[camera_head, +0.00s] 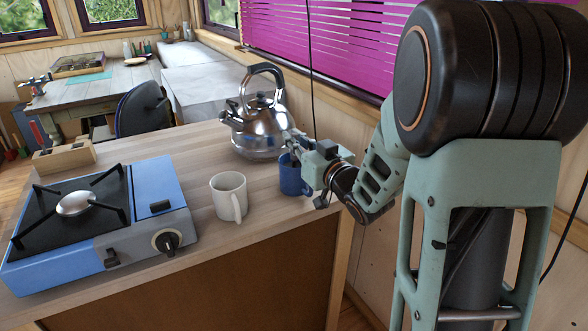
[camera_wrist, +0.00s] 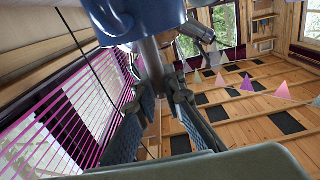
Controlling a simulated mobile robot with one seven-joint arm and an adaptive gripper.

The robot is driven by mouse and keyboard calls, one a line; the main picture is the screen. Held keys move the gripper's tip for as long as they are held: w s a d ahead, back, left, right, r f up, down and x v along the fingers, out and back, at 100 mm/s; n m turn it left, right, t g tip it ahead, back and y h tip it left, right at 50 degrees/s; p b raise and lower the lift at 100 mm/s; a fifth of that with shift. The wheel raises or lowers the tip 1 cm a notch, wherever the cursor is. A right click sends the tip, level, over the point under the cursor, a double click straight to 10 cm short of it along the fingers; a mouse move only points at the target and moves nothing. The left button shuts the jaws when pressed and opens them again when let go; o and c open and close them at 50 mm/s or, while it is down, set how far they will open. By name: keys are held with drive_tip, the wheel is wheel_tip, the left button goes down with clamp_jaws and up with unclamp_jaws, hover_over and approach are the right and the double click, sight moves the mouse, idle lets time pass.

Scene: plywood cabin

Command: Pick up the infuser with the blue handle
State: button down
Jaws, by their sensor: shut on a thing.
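My gripper (camera_head: 291,142) is at the right end of the wooden counter, just above a blue mug (camera_head: 291,178) and in front of the kettle. In the wrist view my two fingers (camera_wrist: 158,88) are closed around a slim metal stem (camera_wrist: 152,58), which I take to be the infuser. A large blue part (camera_wrist: 142,20) shows above the stem at the top edge. In the head view the infuser is too small and too covered by the gripper to make out.
A steel kettle (camera_head: 258,125) stands close behind my gripper. A white mug (camera_head: 228,196) stands left of the blue mug, and a blue camping stove (camera_head: 155,190) is farther left. A wooden block (camera_head: 64,157) lies behind the stove. A wall with a pink blind (camera_head: 330,45) is behind.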

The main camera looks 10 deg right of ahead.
wheel_tip(320, 180, up, 10)
drive_tip(key=shift+p, duration=1.05)
drive_tip(key=shift+r+p, duration=1.7)
drive_tip(key=shift+r, duration=0.1)
